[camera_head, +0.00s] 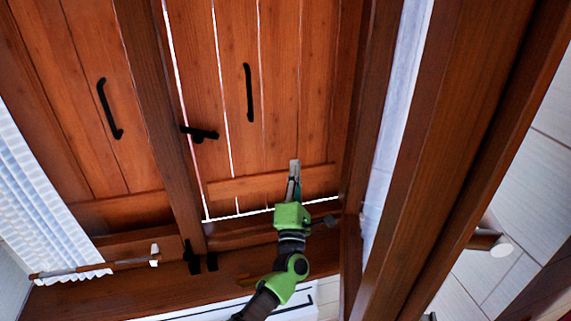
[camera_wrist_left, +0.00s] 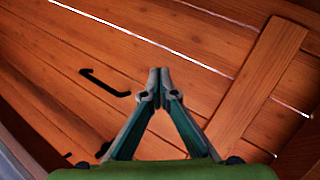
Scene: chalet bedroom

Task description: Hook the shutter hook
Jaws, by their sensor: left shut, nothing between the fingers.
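The right wooden shutter panel (camera_head: 285,60) hangs beside a wooden post, with bright light along its left and lower edges. A short black hook-like latch (camera_head: 200,133) lies across its left part, pointing toward the post. A long black handle (camera_head: 249,92) is fixed on the same panel; a black handle (camera_wrist_left: 105,84) also shows in the left wrist view. My left gripper (camera_head: 294,165) is shut and empty, in front of the panel's lower crosspiece, right of and below the latch. In the left wrist view its fingertips (camera_wrist_left: 160,72) meet before the planks. I cannot tell whether they touch wood.
The left shutter panel (camera_head: 75,100) has a black handle (camera_head: 109,108). Small black fittings (camera_head: 190,258) sit at the post's foot on the wooden sill. White curtains (camera_head: 40,205) hang left, with a rod (camera_head: 100,266). A thick wooden beam (camera_head: 465,130) runs along the right.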

